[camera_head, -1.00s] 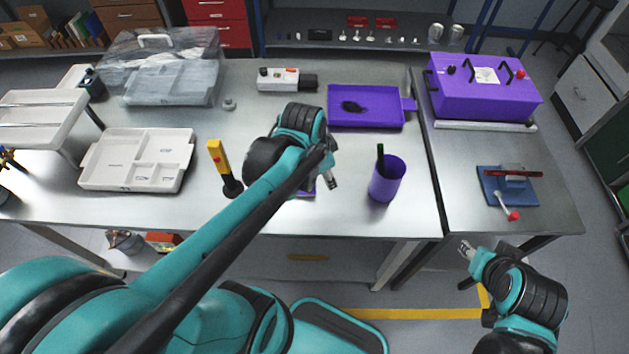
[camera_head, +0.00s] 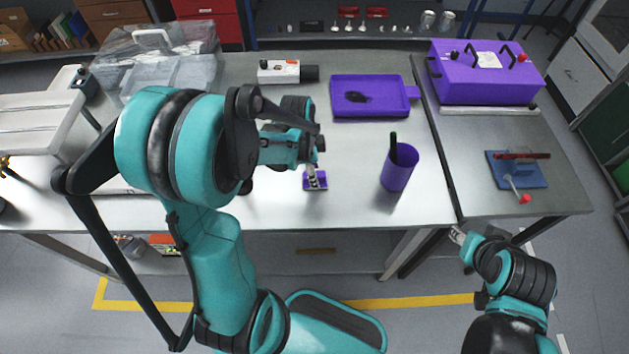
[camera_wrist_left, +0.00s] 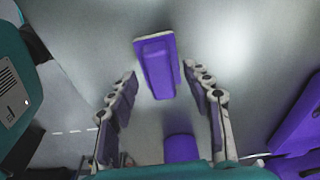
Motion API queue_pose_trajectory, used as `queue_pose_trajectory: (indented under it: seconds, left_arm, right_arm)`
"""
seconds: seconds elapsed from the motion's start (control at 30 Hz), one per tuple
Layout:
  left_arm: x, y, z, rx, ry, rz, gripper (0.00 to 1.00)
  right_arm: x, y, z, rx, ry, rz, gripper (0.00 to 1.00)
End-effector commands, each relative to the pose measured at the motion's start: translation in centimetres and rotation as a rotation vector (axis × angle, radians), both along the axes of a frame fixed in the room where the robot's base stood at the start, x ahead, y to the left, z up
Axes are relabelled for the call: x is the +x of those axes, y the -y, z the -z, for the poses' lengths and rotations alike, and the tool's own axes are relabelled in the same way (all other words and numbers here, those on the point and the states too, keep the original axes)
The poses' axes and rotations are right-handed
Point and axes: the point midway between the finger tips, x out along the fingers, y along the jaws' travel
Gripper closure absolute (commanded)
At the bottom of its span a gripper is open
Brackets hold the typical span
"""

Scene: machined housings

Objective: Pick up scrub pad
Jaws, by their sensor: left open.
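The scrub pad (camera_head: 316,181), a purple block with a raised grip and a pale underside, lies on the metal table near its front edge. In the left wrist view the scrub pad (camera_wrist_left: 158,66) shows just beyond and between the spread fingers. My left gripper (camera_head: 312,177) is above the pad in the head view, its fingers partly covering it. In the wrist view the left gripper (camera_wrist_left: 165,95) is open with nothing between its fingertips. My right gripper (camera_head: 458,237) hangs off the table's front edge at the right, too small to tell its jaws.
A purple cup (camera_head: 398,170) with a dark handle in it stands right of the pad. A purple tray (camera_head: 340,108) with a dark spot lies behind. A blue fixture (camera_head: 500,172) and a purple box (camera_head: 480,80) are on the right table. My left arm hides the table's left part.

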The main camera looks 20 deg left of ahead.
Motion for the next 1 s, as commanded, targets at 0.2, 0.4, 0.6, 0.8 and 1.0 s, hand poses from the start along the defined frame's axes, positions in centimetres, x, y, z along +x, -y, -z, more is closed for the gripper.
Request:
queue_pose_trajectory:
  seconds: [0.2, 0.4, 0.6, 0.8, 1.0]
  left_arm:
    - [0.08, 0.17, 1.3, 0.0, 0.001, -0.001, 0.5]
    - [0.09, 0.16, 1.23, 0.0, 0.001, -0.001, 0.76]
    - [0.08, 0.16, 1.24, 0.0, 0.001, -0.001, 1.0]
    - [0.05, 0.15, 1.27, 0.001, -0.001, -0.001, 1.0]
    - [0.05, 0.15, 0.88, 0.001, -0.001, -0.001, 1.0]
  right_arm:
    - [0.01, 0.0, 0.52, 0.0, 0.0, 0.0, 0.62]
    - [0.02, 0.0, 0.47, 0.0, 0.0, 0.0, 0.62]
    - [0.01, 0.0, 0.48, 0.0, 0.0, 0.0, 0.62]
    - [0.01, 0.0, 0.51, 0.0, 0.0, 0.0, 0.62]
    - [0.01, 0.0, 0.3, 0.0, 0.0, 0.0, 0.62]
